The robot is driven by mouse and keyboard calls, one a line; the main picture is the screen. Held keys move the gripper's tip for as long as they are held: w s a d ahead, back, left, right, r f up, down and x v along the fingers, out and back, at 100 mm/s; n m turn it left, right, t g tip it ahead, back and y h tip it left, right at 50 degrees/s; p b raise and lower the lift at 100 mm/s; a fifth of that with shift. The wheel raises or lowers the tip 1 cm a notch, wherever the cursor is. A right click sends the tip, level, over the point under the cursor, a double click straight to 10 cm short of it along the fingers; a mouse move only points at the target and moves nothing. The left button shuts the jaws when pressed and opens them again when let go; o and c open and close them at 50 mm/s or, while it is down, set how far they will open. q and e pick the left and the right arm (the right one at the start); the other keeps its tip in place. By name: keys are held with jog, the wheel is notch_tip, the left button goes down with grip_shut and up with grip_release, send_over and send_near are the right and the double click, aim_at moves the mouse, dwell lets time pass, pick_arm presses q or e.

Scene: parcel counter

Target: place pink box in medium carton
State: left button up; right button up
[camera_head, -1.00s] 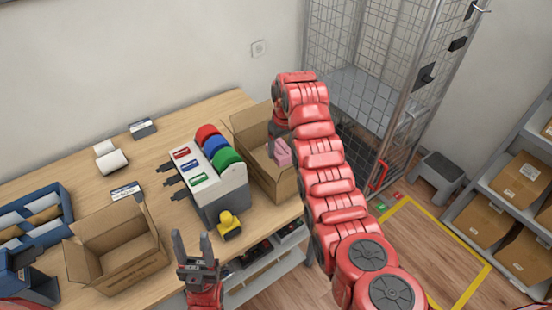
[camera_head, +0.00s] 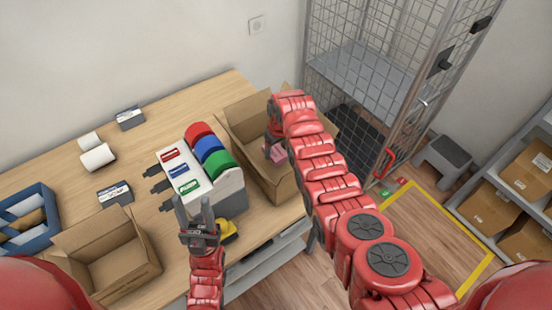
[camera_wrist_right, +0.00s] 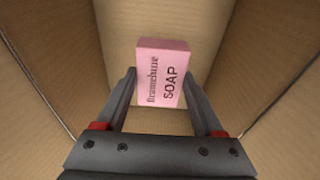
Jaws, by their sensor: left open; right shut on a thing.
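The pink box (camera_wrist_right: 162,75), printed "SOAP", is between the fingers of my right gripper (camera_wrist_right: 162,95), which is shut on it. In the right wrist view, brown carton walls surround the box; I cannot tell whether it touches the carton's bottom. In the head view the pink box (camera_head: 276,153) shows at the open carton (camera_head: 244,129) at the table's right end, with my right arm covering part of that carton. A second open carton (camera_head: 125,270) stands at the front left. My left gripper (camera_head: 194,212) is open and empty near the table's front edge.
A tape dispenser with red, blue and green rolls (camera_head: 208,148) stands left of the right-end carton. A yellow item (camera_head: 227,230) lies before it. White rolls (camera_head: 97,156) and a blue tray (camera_head: 40,240) are further left. A wire cage (camera_head: 365,70) stands behind right.

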aim_at(276, 157)
jog(key=f, duration=0.1)
jog(key=f+b, duration=0.1)
jog(key=f, duration=0.1)
jog(key=f+b, duration=0.1)
jog(key=shift+w+f, duration=0.2)
jog(key=shift+w, duration=0.05)
jog(key=shift+f, duration=0.15)
jog(key=shift+s+b, duration=0.1)
jog(key=shift+b, duration=0.25)
jog(key=o, duration=1.4)
jog(key=shift+o, duration=0.2)
